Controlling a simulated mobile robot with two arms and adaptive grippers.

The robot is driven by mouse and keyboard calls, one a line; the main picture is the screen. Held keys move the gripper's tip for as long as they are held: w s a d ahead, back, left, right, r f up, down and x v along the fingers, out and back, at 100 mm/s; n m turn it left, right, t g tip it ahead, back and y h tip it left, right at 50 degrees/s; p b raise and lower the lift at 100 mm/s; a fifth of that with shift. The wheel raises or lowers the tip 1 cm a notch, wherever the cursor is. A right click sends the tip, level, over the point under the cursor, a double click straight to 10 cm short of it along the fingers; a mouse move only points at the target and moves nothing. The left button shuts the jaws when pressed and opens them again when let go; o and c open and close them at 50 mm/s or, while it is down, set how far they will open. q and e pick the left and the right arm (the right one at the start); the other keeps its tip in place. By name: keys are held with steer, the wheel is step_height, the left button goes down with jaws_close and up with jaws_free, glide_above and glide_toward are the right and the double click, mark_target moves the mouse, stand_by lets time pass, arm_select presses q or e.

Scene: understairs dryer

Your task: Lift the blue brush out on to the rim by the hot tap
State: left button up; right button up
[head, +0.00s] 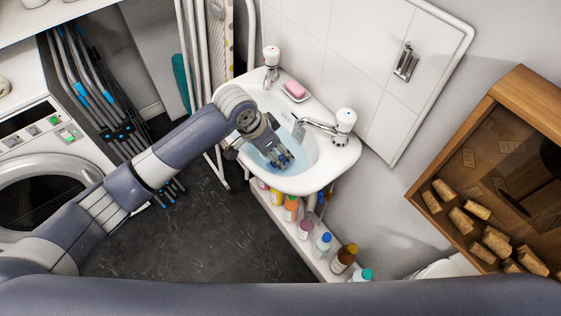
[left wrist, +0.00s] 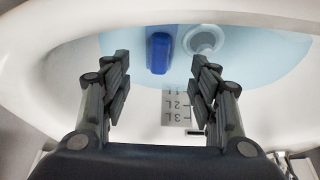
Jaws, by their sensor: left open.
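The blue brush (left wrist: 159,52) lies in the pale blue water of the white basin (head: 318,180), near the round drain (left wrist: 203,40). My left gripper (head: 279,160) reaches down into the basin. In the left wrist view its open fingers (left wrist: 160,62) stand either side of the brush's near end, with clear gaps; nothing is held. In the head view the gripper mostly hides the brush. One tap (head: 271,56) stands at the back left rim, another (head: 344,121) at the right with its spout over the bowl. I cannot tell which is hot. My right gripper is out of view.
A pink soap (head: 294,88) sits on the back rim between the taps. Several bottles (head: 322,243) stand on a shelf below the basin. A washing machine (head: 50,170) and folded drying rack (head: 90,90) are at left. A wooden cabinet (head: 520,90) is at right.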

mark_target(281, 157)
arm_select(q)
steer(key=x, duration=0.5)
steer(key=shift+f, duration=0.1)
steer(key=shift+d+f, duration=0.1)
steer(key=shift+f, duration=0.1)
steer(key=shift+c, duration=0.8)
steer(key=c, duration=1)
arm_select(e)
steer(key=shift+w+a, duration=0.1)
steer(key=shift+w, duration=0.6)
